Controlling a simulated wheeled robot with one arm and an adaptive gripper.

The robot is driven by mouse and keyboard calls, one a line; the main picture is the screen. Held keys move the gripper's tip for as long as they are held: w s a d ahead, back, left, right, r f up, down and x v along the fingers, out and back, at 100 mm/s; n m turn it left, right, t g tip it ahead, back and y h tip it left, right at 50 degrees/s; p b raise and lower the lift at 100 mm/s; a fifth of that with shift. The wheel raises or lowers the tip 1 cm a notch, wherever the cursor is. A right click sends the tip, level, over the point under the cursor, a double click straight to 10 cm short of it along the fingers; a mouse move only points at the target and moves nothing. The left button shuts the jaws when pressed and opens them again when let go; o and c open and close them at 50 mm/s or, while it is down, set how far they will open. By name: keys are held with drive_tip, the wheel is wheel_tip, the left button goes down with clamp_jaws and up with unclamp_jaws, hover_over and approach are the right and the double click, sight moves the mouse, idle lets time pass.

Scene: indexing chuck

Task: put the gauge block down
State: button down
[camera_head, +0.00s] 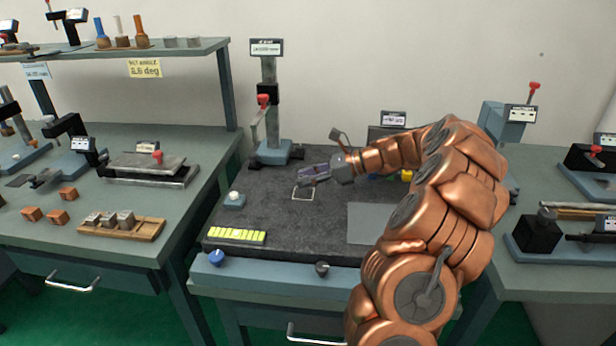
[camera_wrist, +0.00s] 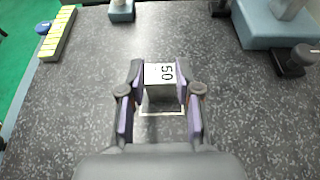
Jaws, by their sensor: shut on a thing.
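The gauge block (camera_wrist: 160,75) is a pale metal block marked "50", seen in the wrist view between my fingertips. My gripper (camera_wrist: 159,88) is shut on it, with a dark finger on each side. A white square outline (camera_wrist: 163,141) on the dark speckled granite plate shows just below the block in that view. In the head view the outline (camera_head: 303,193) lies below and left of my gripper (camera_head: 308,180). The block is hard to make out there. I cannot tell how high the block is above the plate.
A height stand (camera_head: 275,150) stands at the plate's back edge. A small blue-grey base with a white button (camera_head: 234,200) is left of the outline. A yellow-striped bar (camera_head: 237,236) lies at the front left. A flat grey sheet (camera_head: 368,222) lies to the right.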

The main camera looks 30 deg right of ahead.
drive_tip(key=c, duration=0.8)
unclamp_jaws()
drive_tip(key=shift+r, duration=0.1)
drive_tip(key=v, duration=1.2)
drive_tip(key=a+r+n+g, duration=0.2)
drive_tip(key=a+n+g, duration=0.35)
drive_tip(key=a, duration=1.15)
drive_tip(key=s+a+f+n+g+h, duration=0.1)
drive_tip(key=s+a+n, duration=0.25)
drive_tip(key=a, duration=0.25)
drive_tip(key=s+a+n+g+h, duration=0.1)
drive_tip(key=s+a+n+g, duration=0.2)
drive_tip(key=a, duration=0.4)
drive_tip(key=s+a+f+n+h, duration=0.35)
drive_tip(key=s+a+n, duration=0.3)
drive_tip(key=s, duration=0.45)
drive_tip(key=s+d+f+n+h, duration=0.2)
drive_tip(key=s+n, duration=0.2)
drive_tip(key=s, duration=0.2)
drive_tip(key=s+d+f+n+g+h, duration=0.1)
drive_tip(key=s+d+f+n+h, duration=0.1)
drive_tip(key=s, duration=0.5)
drive_tip(key=shift+s+f+n+h, duration=0.2)
drive_tip(key=shift+f+n+h, duration=0.15)
drive_tip(key=shift+f+n, duration=0.5)
